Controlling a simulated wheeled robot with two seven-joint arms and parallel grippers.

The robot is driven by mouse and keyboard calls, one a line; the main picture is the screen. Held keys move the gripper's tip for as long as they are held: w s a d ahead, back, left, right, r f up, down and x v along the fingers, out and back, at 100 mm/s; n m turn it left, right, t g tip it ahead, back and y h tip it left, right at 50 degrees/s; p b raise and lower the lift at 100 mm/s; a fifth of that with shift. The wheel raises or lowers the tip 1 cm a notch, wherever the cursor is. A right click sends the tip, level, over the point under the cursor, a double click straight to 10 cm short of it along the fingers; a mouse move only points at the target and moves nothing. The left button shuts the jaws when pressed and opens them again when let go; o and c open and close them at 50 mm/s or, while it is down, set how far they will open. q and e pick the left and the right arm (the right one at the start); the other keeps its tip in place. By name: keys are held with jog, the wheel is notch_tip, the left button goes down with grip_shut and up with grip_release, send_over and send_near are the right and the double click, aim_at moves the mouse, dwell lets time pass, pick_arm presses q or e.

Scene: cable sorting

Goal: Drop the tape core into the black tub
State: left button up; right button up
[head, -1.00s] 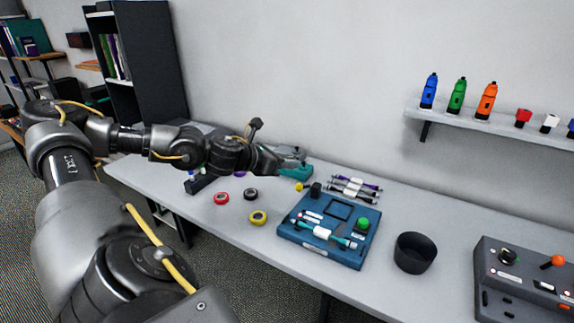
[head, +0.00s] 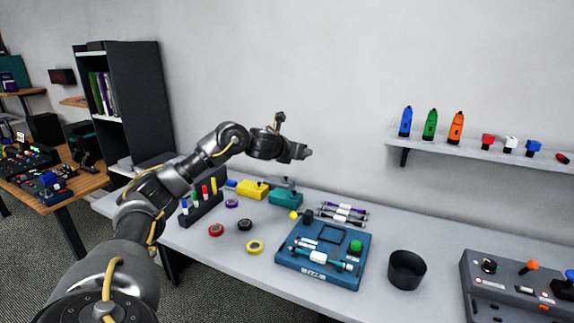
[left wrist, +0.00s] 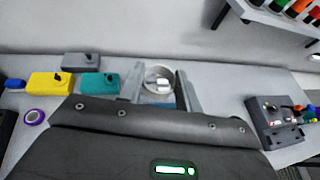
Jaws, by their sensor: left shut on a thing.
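My left gripper (head: 300,152) is raised above the back of the table, left of the black tub. In the left wrist view its two fingers are shut on a pale grey ring, the tape core (left wrist: 150,71), and a white thing shows through its hole. In the head view the core is too small to make out clearly at the fingertips. The black tub (head: 407,270) stands upright on the table, right of the blue board, and looks empty. My right gripper is not in view.
The blue board (head: 290,265) with a green button lies left of the tub. A grey control box (head: 520,290) stands right of it. Tape rolls, a teal box (head: 285,199) and a yellow box (head: 252,189) are further left. A wall shelf (head: 450,145) holds bottles.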

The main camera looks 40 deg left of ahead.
pick_arm(q)
jog(key=w+a+f+n+g+y, duration=0.2)
jog(key=w+a+f+n+y, duration=0.35)
jog(key=f, duration=0.25)
jog(key=s+a+f+n+g+y, duration=0.4)
jog(key=s+f+n, duration=0.1)
jog(key=s+f, duration=0.6)
jog(key=d+r+m+t+h+b, duration=0.1)
jog(key=d+r+m+t+h, duration=0.25)
jog(key=d, duration=1.25)
jog(key=d+r+m+t+h, duration=0.25)
jog(key=d+m+h, duration=0.2)
jog(key=d, duration=1.15)
jog(key=s+d+f+m+h+b, duration=0.2)
jog(key=s+d+b, duration=0.4)
jog(key=d+b, duration=0.3)
jog(key=shift+d+m+h, duration=0.55)
jog(key=shift+m, duration=0.4)
